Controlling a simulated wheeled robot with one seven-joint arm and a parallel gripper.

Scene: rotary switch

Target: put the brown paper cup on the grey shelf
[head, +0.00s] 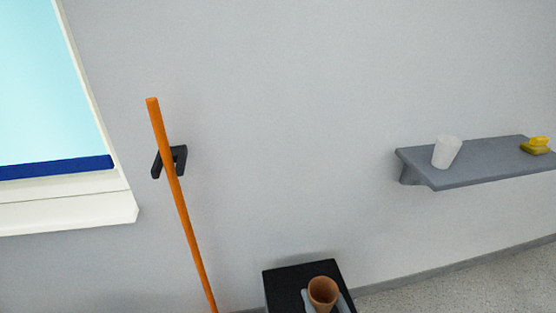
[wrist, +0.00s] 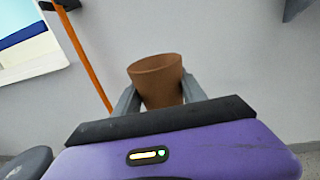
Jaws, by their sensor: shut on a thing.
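The brown paper cup (head: 323,291) is at the bottom of the head view, with its open mouth showing. It also shows in the wrist view (wrist: 157,80), slightly tilted, between the two grey fingers of my gripper (wrist: 160,95). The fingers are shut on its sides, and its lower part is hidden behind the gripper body. The grey shelf (head: 470,172) is fixed to the wall at the right of the head view, apart from and higher in the picture than the cup. A corner of a grey thing, perhaps the shelf, shows at the wrist view's top right.
A white cup (head: 446,152) stands near the shelf's left end, and a yellow object (head: 537,145) lies farther right, with bare shelf between them. An orange pole (head: 178,195) leans by a black wall bracket (head: 180,158) at left. A window (head: 50,90) is far left.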

